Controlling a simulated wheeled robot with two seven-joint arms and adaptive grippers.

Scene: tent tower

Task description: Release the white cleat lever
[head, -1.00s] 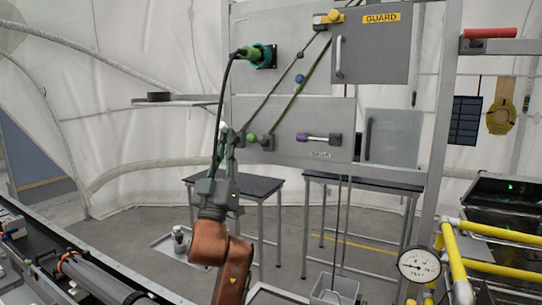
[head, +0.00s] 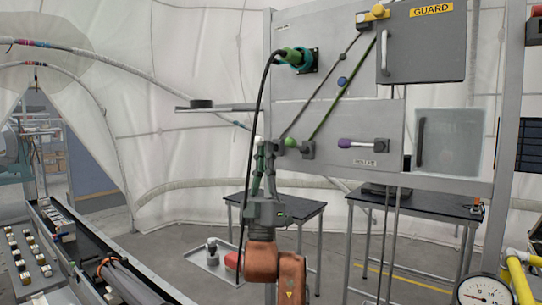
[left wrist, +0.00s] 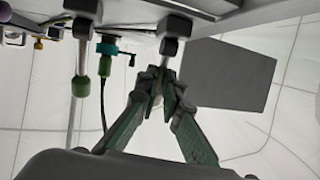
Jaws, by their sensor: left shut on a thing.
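The white cleat lever (head: 259,139) shows as a small pale knob at the lower left of the grey panel. My left gripper (head: 264,150) is at this lever, reaching up from below. In the left wrist view my left gripper's green-grey fingers (left wrist: 166,88) close together at the lever's grey shaft (left wrist: 170,46), below its dark cleat block (left wrist: 178,25). The fingers hide most of the lever's end. The green-knobbed lever (head: 290,143) is just to the right, apart from the gripper; its knob also shows in the left wrist view (left wrist: 80,86). My right gripper is not in view.
A black cable (head: 260,90) hangs from the green connector (head: 292,55) down past my left gripper. A purple-handled lever (head: 346,143) is further right on the panel. A small shelf (head: 215,108) juts out left. Dark tables (head: 300,208) stand below.

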